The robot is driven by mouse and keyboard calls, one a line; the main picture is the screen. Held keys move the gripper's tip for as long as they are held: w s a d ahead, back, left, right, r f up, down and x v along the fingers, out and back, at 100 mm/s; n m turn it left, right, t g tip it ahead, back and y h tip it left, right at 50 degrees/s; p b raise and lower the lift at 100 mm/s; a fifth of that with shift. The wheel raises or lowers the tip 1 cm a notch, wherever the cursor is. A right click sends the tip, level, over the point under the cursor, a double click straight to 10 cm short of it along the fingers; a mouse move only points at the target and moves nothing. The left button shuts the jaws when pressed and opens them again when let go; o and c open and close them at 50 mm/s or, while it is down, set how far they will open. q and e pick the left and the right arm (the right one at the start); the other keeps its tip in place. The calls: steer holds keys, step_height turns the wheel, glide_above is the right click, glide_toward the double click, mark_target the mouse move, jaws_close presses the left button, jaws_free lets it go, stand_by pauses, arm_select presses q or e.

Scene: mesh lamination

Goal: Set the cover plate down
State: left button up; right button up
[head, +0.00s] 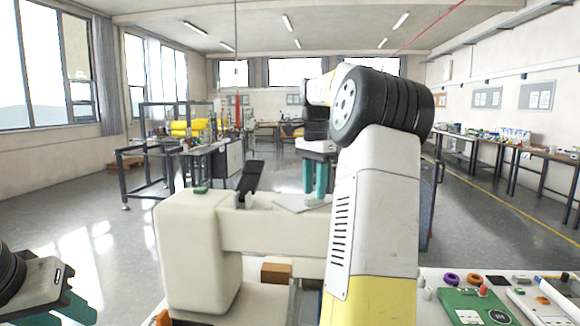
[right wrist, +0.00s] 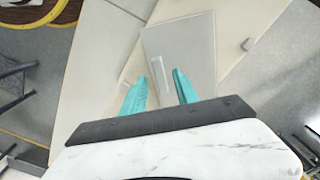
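In the head view, the plate (head: 293,205) shows as a grey sheet on the machine's top. My right gripper (head: 315,180) points down over it. In the right wrist view, its teal fingers (right wrist: 160,84) stand apart on either side of the strip, with gaps visible. My left gripper (head: 74,306) is at the lower left, partly cut off.
A black lever-like part (head: 248,178) stands on the machine's top, left of the plate. A bench at the lower right holds a green board (head: 474,306) and small parts. My right arm hides the middle.

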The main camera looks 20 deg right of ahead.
step_height(320, 180, up, 11)
steer(key=shift+f, duration=0.2)
steer(key=s+a+f+n+t, duration=0.25)
steer(key=s+a+n, duration=0.5)
steer(key=a, duration=0.55)
steer(key=s+a+f+n+t+y, duration=0.1)
steer(key=s+a+f+n+t, duration=0.1)
steer(key=s+a+f+n, duration=0.2)
steer(key=s+a+f+n+t+y, duration=0.1)
steer(key=s+a+f+n, duration=0.3)
steer(key=s+f, duration=0.6)
steer(key=shift+s+a+f+t, duration=0.2)
steer(key=shift+a+f+t, duration=0.15)
steer(key=shift+a+f, duration=0.45)
